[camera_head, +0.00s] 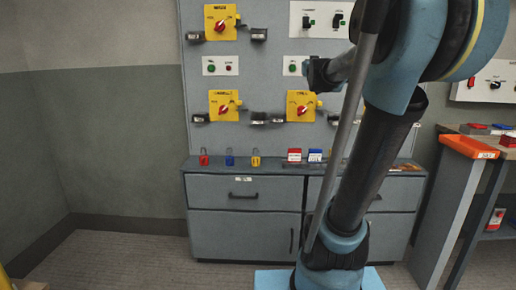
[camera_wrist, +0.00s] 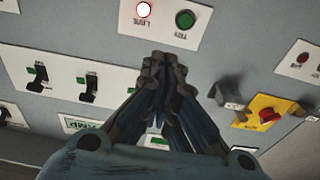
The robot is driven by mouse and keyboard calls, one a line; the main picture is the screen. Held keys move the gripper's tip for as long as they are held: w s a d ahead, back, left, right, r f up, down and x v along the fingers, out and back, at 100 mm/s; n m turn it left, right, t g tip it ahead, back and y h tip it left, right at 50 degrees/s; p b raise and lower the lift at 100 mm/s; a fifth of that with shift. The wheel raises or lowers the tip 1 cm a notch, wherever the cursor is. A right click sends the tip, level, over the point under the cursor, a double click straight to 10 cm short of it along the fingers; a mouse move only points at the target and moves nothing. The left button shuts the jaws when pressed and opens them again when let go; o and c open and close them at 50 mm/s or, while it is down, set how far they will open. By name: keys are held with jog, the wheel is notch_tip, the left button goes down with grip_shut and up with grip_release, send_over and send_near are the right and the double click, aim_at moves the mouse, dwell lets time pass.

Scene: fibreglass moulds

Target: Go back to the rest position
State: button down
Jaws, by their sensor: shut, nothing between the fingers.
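My gripper (camera_wrist: 165,62) is shut and empty in the wrist view, its dark fingers together in front of the grey panel. Just beyond the fingertips is a white plate with a lit LIVE lamp (camera_wrist: 144,10) and a green TRY button (camera_wrist: 186,19). In the head view my arm rises at the right and reaches over the grey panel (camera_head: 268,100). My gripper in that view is not clearly made out, so its distance to the panel cannot be told there.
Yellow switch boxes with red knobs (camera_head: 221,22) are mounted on the panel. Red, blue and yellow padlocks (camera_head: 229,158) stand on the grey cabinet (camera_head: 245,193). An orange tray (camera_head: 469,147) is on the bench at the right. The floor at left (camera_head: 110,255) is clear.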

jog(key=s+a+f+g, duration=0.1)
jog(key=s+f+g, duration=0.2)
jog(key=s+f, duration=0.45)
jog(key=s+f+g, duration=0.3)
jog(key=s+f, duration=0.1)
jog(key=f, duration=0.6)
jog(key=s+a+f+g, duration=0.1)
jog(key=s+f+g, duration=0.2)
jog(key=s+f, duration=0.45)
jog(key=s+a+f+g+y, duration=0.1)
jog(key=s+f+g, duration=0.6)
jog(key=s+f, duration=1.3)
jog(key=shift+s+f+n+g, duration=0.25)
jog(key=shift+s+n+g, duration=0.15)
jog(key=shift+s, duration=0.45)
jog(key=shift+w+f, duration=0.2)
jog(key=shift+w, duration=0.3)
jog(key=shift+a, duration=0.1)
